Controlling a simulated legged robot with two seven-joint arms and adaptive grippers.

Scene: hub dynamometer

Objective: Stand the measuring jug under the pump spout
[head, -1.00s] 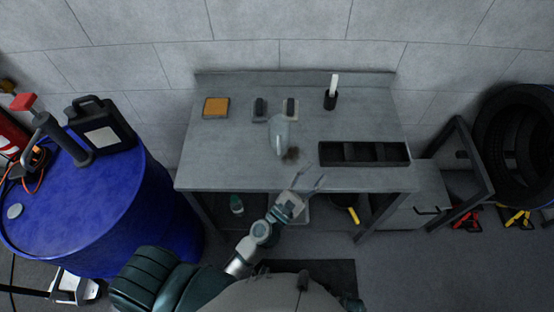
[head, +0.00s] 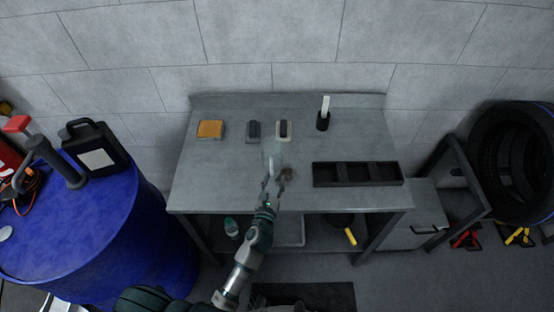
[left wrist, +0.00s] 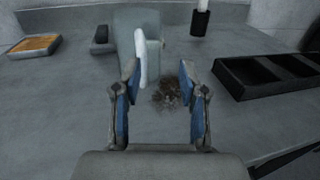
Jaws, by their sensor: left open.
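The clear measuring jug (head: 270,150) stands on the grey workbench. In the left wrist view the jug (left wrist: 152,27) has a pale handle (left wrist: 141,52) facing me. My left gripper (head: 273,186) is open just in front of the jug. In the left wrist view its fingers (left wrist: 159,72) are apart and empty, with the handle near the left fingertip; I cannot tell whether they touch. The pump (head: 60,160) with a red handle (head: 17,124) stands on the blue drum (head: 85,225) at the left. Its spout is hard to make out. My right gripper is not in view.
The workbench (head: 215,180) holds an orange-topped box (head: 210,129), two small dark items, a black cup with a white stick (head: 323,119) and a black divided tray (head: 357,174). A dark stain lies beside the jug. A black canister (head: 95,150) stands on the drum.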

